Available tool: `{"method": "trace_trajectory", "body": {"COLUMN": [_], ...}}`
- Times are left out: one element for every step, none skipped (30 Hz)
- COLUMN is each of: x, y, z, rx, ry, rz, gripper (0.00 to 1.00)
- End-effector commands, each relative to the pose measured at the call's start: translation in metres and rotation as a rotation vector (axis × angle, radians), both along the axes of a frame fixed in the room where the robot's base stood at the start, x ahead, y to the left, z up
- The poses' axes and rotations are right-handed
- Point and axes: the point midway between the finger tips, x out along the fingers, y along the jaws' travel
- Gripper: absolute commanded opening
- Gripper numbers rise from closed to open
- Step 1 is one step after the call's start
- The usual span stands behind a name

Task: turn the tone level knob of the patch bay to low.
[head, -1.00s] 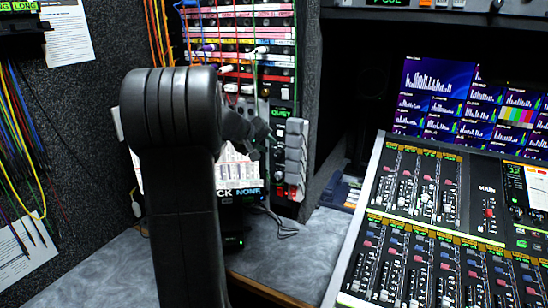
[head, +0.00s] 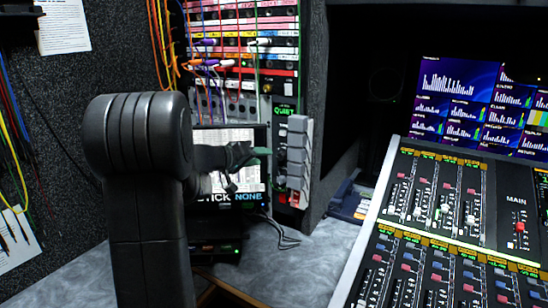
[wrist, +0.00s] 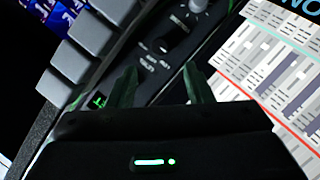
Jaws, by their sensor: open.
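The patch bay (head: 240,55) stands at the back, with rows of labelled jacks and coloured cords. A narrow dark control strip with a green "QUIET" display (head: 284,108) runs down its right side.
Grey stacked keys (wrist: 85,45) line the strip's left in the wrist view. A lit screen (head: 235,140) stands behind my gripper. The mixing console (head: 450,215) fills the right. Grey counter (head: 310,255) is clear in front, apart from a black cable (head: 275,232).

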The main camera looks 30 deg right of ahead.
Motion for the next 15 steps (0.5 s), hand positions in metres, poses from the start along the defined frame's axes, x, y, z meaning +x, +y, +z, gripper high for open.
{"method": "trace_trajectory", "body": {"x": [0.001,0.002,0.004,0.005,0.006,0.008,0.008,0.009,0.011,0.012,0.012,0.013,0.013,0.013,0.014], "y": [-0.012,-0.018,-0.026,-0.032,-0.037,-0.043,-0.048,-0.052,-0.056,-0.06,-0.063,-0.066,-0.068,-0.069,-0.07], "z": [-0.003,-0.005,-0.007,-0.008,-0.01,-0.012,-0.013,-0.014,-0.016,-0.016,-0.017,-0.018,-0.019,-0.02,-0.02], "rx": [0.001,0.001,0.0,0.001,0.002,0.001,0.0,0.001,0.001,0.001,0.001,0.001,0.0,0.0,0.0], "ry": [0.002,0.001,0.001,0.001,0.001,0.001,0.002,0.002,0.002,0.001,0.0,0.001,0.001,0.001,0.001], "rz": [-0.005,-0.004,-0.003,-0.004,-0.003,-0.003,-0.002,-0.003,-0.001,-0.001,-0.001,-0.001,0.0,0.0,0.0], "gripper": [0.46,0.46,0.46,0.46,0.46,0.46,0.46,0.46,0.46,0.46,0.46,0.46,0.46,0.46,0.46]}}
